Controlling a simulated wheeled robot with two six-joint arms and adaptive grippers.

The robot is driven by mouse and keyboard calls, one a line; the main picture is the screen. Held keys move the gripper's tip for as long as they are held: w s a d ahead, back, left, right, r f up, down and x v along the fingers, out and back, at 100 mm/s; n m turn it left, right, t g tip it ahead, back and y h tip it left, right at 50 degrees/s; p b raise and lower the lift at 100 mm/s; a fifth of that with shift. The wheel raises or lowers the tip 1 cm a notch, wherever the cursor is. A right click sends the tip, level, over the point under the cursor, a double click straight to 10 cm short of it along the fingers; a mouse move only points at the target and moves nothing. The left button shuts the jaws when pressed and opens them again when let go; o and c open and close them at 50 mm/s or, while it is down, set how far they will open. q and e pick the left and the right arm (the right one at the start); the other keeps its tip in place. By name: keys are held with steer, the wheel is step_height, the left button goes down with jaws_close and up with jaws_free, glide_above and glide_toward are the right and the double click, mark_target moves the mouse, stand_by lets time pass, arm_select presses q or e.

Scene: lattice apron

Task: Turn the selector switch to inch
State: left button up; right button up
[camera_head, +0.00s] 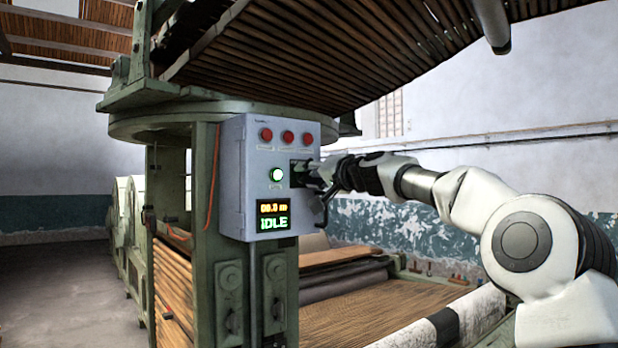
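A grey control box (232,190) is fixed to a green machine post. On its front are three red buttons (287,137) in a row, a lit green-white button (277,175) and a display (273,217) that reads "IDLE". The selector switch sits on a dark plate (297,171) at the box's right side, mostly hidden by my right gripper. My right gripper (308,172) comes in from the right, with its fingertips at the switch. I cannot tell whether the fingers are closed on it or which way the switch points. My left gripper is not in view.
A green post (231,290) stands below the box. A slatted wooden apron (290,55) slopes overhead. A slatted bed (370,312) lies low behind my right arm. An orange cable (213,180) hangs left of the box. Open floor (62,290) shows at the left.

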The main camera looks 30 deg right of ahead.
steer(key=shift+f, duration=0.2)
steer(key=shift+a+n, duration=0.1)
steer(key=shift+n, duration=0.2)
steer(key=n, duration=0.2)
steer(key=shift+f+n+b, duration=0.1)
steer(key=shift+n+b, duration=0.2)
steer(key=shift+b, duration=0.05)
steer(key=n, duration=0.5)
steer(key=shift+w+n, duration=0.1)
steer(key=shift+n, duration=0.2)
steer(key=n, duration=0.5)
steer(key=shift+p, duration=0.3)
steer(key=n+p, duration=0.1)
steer(key=n, duration=0.3)
steer(key=shift+r, duration=0.2)
steer(key=s+f+b, duration=0.1)
steer(key=s+b, duration=0.6)
steer(key=s, duration=0.1)
steer(key=w+a+f+m+g+b, duration=0.1)
steer(key=w+f, duration=0.4)
steer(key=f, duration=1.1)
steer(key=w+a+f+m+g+h+b, duration=0.1)
steer(key=w+a+f+g+b, duration=0.1)
steer(key=f, duration=1.3)
steer(key=w+a+g, duration=0.1)
steer(key=w+a, duration=0.1)
steer(key=w, duration=0.1)
steer(key=shift+a+f+m+g, duration=0.3)
steer(key=shift+f, duration=0.05)
